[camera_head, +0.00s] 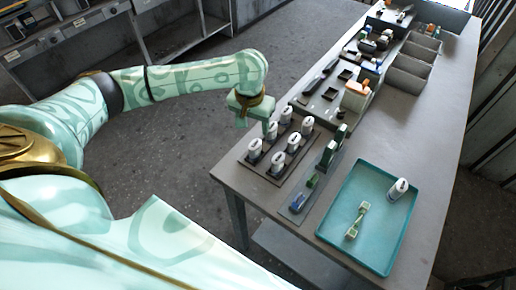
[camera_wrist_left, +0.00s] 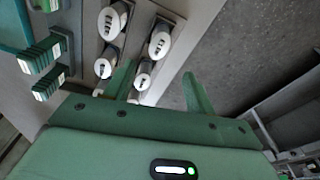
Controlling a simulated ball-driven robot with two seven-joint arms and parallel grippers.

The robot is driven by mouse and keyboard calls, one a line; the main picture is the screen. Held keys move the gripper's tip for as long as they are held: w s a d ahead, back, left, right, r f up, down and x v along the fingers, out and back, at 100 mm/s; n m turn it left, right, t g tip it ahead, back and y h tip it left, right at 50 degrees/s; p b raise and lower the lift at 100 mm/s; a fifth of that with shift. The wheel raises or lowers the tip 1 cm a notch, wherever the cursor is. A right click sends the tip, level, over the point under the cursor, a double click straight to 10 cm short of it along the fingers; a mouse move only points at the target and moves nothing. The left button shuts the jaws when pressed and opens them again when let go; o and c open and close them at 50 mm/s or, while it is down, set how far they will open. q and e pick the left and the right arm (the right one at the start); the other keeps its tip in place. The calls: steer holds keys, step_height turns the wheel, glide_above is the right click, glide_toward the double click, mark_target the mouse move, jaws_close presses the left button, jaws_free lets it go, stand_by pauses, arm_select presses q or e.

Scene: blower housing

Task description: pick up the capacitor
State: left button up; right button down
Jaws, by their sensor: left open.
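Several white-topped capacitors (camera_head: 294,142) stand in rows on a dark rack at the near left corner of the table. Another white capacitor (camera_head: 398,188) is in the teal tray (camera_head: 335,217). My left gripper (camera_head: 257,120) hangs at the rack's left edge, near the capacitors. In the left wrist view its two fingers (camera_wrist_left: 160,88) are apart, with nothing held between them. A capacitor (camera_wrist_left: 143,76) shows close beside one finger there; other capacitors (camera_wrist_left: 160,43) stand farther off. I cannot tell whether any finger touches one. My right gripper is not in view.
Green-and-dark parts (camera_head: 332,150) stand on a strip between the rack and the tray. A pale green part (camera_head: 357,220) lies in the tray. Grey bins (camera_head: 408,77) and small parts fill the table's far end. Open floor (camera_head: 180,150) lies left of the table.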

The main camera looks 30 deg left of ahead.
mark_target(255, 144)
arm_select(q)
steer(key=f+b, duration=0.1)
steer(key=f, duration=0.4)
steer(key=shift+w+f+b, duration=0.15)
steer(key=shift+w+b, duration=0.05)
steer(key=shift+b, duration=0.1)
steer(key=shift+f, duration=0.4)
step_height(255, 144, down, 5)
steer(key=b, duration=0.2)
steer(key=shift+b, duration=0.3)
steer(key=shift+d+r, duration=0.1)
steer(key=shift+c, duration=0.8)
steer(key=c, duration=0.8)
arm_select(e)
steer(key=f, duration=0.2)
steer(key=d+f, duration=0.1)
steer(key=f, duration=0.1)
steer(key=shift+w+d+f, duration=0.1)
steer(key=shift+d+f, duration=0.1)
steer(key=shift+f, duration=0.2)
